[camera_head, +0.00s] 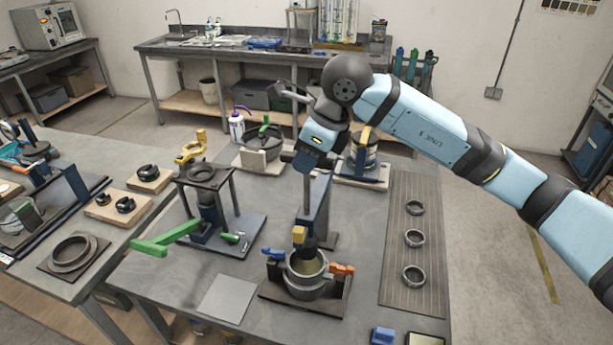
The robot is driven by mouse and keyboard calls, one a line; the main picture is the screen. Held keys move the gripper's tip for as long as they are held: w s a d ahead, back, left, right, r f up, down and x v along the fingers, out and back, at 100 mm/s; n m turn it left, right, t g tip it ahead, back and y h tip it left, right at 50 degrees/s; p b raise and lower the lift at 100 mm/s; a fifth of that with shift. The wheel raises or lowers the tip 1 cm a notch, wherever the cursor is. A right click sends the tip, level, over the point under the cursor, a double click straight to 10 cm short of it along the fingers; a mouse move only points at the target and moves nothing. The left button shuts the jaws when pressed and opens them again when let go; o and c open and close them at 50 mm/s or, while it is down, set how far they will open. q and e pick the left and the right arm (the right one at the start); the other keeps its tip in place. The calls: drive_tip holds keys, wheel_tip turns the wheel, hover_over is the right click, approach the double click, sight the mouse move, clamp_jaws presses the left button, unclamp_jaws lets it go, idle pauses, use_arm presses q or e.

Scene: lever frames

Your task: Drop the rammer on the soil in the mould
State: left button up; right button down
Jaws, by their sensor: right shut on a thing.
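The mould (307,286) is a grey metal cylinder on a dark base plate near the front of the table, with a blue clamp (273,254) on its left and an orange clamp (341,269) on its right. Brownish-green soil (308,265) shows inside its open top. The rammer (307,192) stands upright over the mould as a thin grey rod, with a yellow block and a dark part low down at the mould's back rim. Whether its foot touches the soil is hidden. My right gripper (309,165) is shut on the rammer's upper end. My left gripper is out of view.
A blue upright (323,205) stands just behind the rammer. A stand with a green lever (166,238) is to the left. A ribbed mat (413,255) with three rings lies to the right. A flat grey plate (227,298) lies front left of the mould.

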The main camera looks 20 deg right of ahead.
drive_tip(key=shift+r, duration=1.25)
drive_tip(key=c, duration=1)
unclamp_jaws()
drive_tip(key=shift+c, duration=0.2)
drive_tip(key=b+v, duration=0.2)
drive_tip(key=v, duration=1.2)
drive_tip(key=shift+s+f, duration=0.1)
drive_tip(key=shift+f, duration=0.05)
drive_tip(key=shift+c, duration=0.3)
